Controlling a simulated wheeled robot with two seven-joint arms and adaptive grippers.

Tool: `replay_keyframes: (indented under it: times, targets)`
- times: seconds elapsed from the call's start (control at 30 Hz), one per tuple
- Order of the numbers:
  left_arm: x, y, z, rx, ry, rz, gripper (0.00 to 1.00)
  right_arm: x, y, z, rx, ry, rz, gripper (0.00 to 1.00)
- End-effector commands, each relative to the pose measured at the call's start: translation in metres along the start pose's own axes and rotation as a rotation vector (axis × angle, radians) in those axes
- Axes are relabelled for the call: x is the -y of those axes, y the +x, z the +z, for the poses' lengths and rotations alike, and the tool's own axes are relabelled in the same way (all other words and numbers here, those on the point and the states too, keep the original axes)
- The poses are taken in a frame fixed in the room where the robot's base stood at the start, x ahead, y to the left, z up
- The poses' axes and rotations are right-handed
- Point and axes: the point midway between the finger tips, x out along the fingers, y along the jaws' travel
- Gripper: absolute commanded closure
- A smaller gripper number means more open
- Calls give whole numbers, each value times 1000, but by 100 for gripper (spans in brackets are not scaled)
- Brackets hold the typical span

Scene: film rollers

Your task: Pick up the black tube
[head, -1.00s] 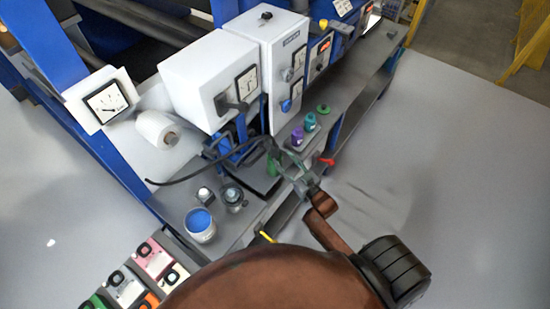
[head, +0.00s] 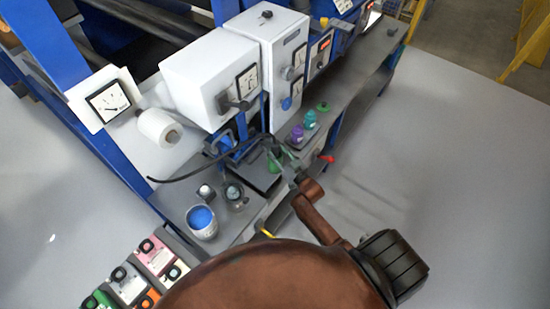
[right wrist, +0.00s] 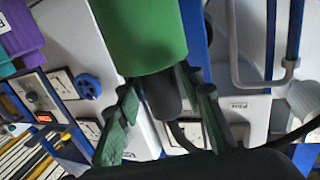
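The black tube (head: 192,177) shows in the head view as a thin curved hose, running from the open air at the left to the green piece near my right gripper. My right gripper (head: 281,160) is at the front of the shelf. In the right wrist view, its two green fingers (right wrist: 162,84) stand apart on either side of a dark cylinder (right wrist: 162,98) under a large green cylinder (right wrist: 145,35). A thin black line (right wrist: 180,137) curves behind the dark cylinder. I cannot tell whether the fingers touch it. My left gripper is not in view.
A blue-topped tub (head: 202,222) and small jars (head: 234,194) stand on the shelf's left part. White boxes (head: 210,78) with gauges rise behind. Open floor lies at the right.

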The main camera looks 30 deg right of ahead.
Motion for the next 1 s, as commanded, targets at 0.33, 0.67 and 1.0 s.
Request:
replay_keyframes:
  times: [0.33,0.67,1.0]
  targets:
    - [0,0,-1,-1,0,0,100,0,0,0,0,0,0,91]
    - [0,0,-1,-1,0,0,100,0,0,-2,-3,-1,0,100]
    - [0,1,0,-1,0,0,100,0,0,-40,-6,-2,-1,100]
